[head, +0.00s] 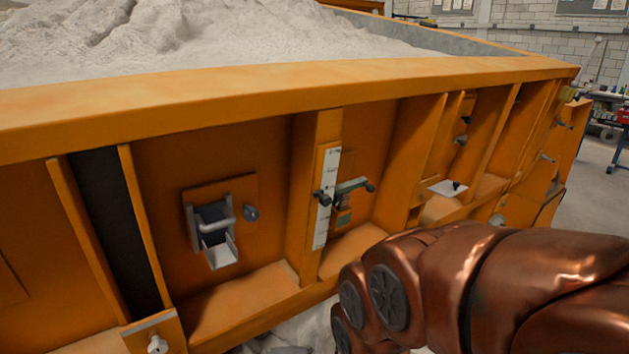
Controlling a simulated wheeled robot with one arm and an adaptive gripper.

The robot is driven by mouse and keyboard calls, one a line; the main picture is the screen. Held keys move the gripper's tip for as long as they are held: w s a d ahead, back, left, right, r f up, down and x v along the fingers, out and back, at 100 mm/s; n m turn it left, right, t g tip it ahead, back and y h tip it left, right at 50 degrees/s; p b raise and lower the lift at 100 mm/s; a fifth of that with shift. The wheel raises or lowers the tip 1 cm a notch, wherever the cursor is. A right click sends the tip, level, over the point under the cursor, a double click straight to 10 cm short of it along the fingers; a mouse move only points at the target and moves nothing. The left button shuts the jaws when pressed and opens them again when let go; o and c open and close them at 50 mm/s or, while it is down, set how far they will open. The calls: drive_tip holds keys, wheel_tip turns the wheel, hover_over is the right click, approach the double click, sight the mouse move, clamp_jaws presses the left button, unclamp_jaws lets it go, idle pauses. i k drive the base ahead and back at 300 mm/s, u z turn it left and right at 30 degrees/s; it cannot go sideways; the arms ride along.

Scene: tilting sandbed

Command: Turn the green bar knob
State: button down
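A dull green bar knob (350,187) with dark rounded ends sits on the orange side wall of the sandbed, just right of a white scale strip (326,198). My copper-coloured arm crosses the lower right, below and to the right of the knob. My gripper cannot be made out in this view, and nothing is seen touching the knob.
Left of the knob is a metal chute with a handle (215,225), beside a small dark knob (251,213). Orange ribs (425,150) stand out from the wall on both sides. The sandbed's orange top rim (300,82) runs above. Open floor (600,190) shows at far right.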

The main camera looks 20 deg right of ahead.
sight(337, 199)
drive_tip(key=z, duration=1.2)
drive_tip(key=k, duration=0.6)
drive_tip(key=u, duration=1.25)
drive_tip(key=i, duration=0.45)
drive_tip(key=z, duration=0.05)
